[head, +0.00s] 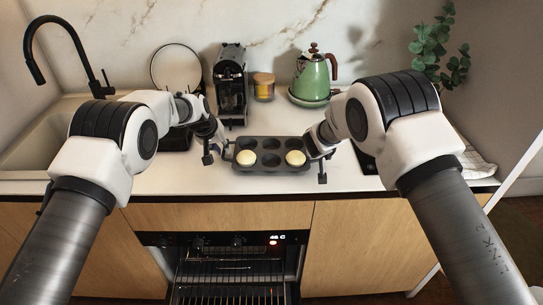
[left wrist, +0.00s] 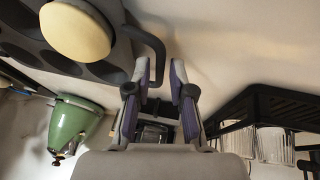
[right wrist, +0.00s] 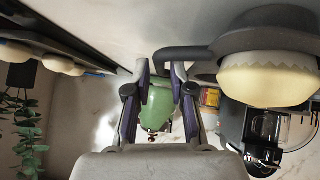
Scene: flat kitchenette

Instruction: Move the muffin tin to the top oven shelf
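The dark muffin tin (head: 270,167) lies on the white counter, with pale round contents in two of its cups and a loop handle at each end. My left gripper (head: 222,155) is at its left end. In the left wrist view the fingers (left wrist: 160,85) are apart, close to the tin's handle (left wrist: 152,42). My right gripper (head: 316,158) is at the right end. In the right wrist view its fingers (right wrist: 160,80) are apart, with the other handle (right wrist: 180,53) by their tips. The oven (head: 232,240) below shows wire racks (head: 232,264) inside.
A green kettle (head: 312,78), a jar (head: 263,88) and a coffee machine (head: 230,88) stand behind the tin. The sink (head: 40,135) is at the left. A cloth (head: 478,160) lies at the right. The counter in front of the tin is clear.

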